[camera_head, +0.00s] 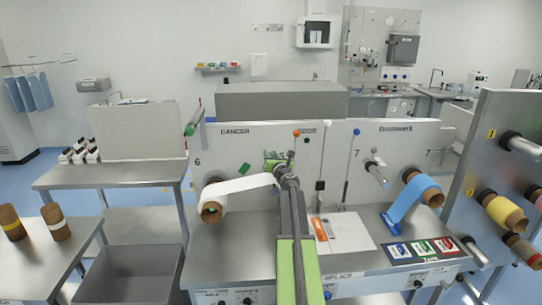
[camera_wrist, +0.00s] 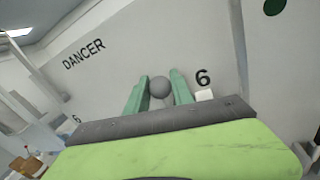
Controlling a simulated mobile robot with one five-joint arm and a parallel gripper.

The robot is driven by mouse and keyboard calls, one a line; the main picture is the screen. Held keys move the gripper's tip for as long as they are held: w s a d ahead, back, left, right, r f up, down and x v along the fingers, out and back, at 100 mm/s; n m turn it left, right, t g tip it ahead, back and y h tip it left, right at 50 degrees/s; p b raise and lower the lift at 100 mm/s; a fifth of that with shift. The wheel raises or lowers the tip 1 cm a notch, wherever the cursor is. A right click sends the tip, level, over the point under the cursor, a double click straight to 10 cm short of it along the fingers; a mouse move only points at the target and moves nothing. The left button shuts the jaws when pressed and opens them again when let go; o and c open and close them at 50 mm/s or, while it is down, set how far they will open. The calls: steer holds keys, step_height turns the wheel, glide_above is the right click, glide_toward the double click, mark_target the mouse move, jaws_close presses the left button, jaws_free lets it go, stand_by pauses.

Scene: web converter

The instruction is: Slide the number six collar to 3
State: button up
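My gripper (camera_head: 283,163) reaches the panel just right of the word DANCER in the head view. In the wrist view its green fingers (camera_wrist: 158,80) stand apart, one on each side of a grey ball-shaped knob (camera_wrist: 159,89). I cannot tell whether they touch it. No part is clearly recognizable as the collar, and no 3 is readable. My arm and gripper hide part of this spot in the head view.
A white roll (camera_head: 210,211) sends its web (camera_head: 246,185) right, towards my gripper. An orange-topped rod (camera_head: 296,150) stands close right of the gripper. A blue roll (camera_head: 424,192) is farther right. A grey bin (camera_head: 128,270) stands on the left.

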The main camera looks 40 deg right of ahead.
steer(key=o, duration=0.4)
steer(key=shift+o, duration=0.2)
steer(key=v, duration=1.7)
steer(key=shift+s, duration=0.15)
